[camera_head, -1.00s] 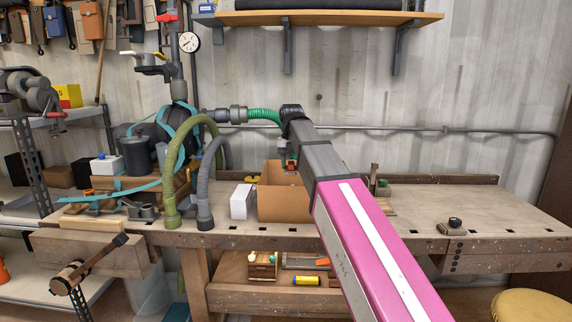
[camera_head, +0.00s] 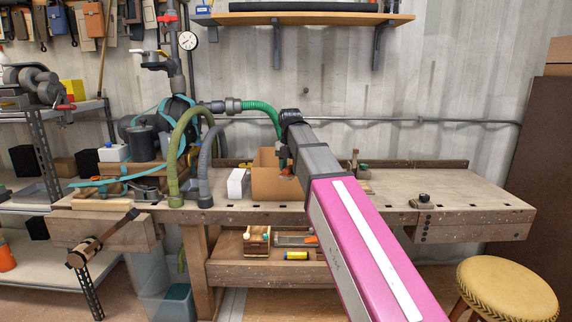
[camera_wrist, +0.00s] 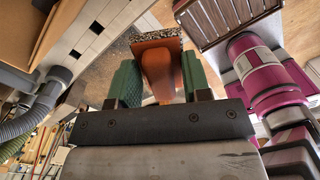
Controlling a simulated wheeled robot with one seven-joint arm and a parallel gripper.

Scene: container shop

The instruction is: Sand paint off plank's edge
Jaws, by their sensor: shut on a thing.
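My gripper (camera_wrist: 157,88) is shut on an orange tool (camera_wrist: 158,68), its green fingers on either side of the handle. The tool ends in a flat, speckled dark face, like a sanding block. In the head view my gripper (camera_head: 284,158) hangs in front of the cardboard box, with the orange tool (camera_head: 287,172) small and partly hidden by my arm. A pale wooden strip (camera_head: 95,204) lies at the left front of the workbench (camera_head: 460,193), above the vise; I cannot tell if it is the painted plank. No painted edge shows clearly.
An open cardboard box (camera_head: 278,187), a white box (camera_head: 237,183) and green (camera_head: 174,165) and grey (camera_head: 205,172) hoses stand on the bench. The bench's right part is mostly clear. A yellow stool (camera_head: 507,291) stands at front right. A slatted wooden thing (camera_wrist: 232,18) shows in the wrist view.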

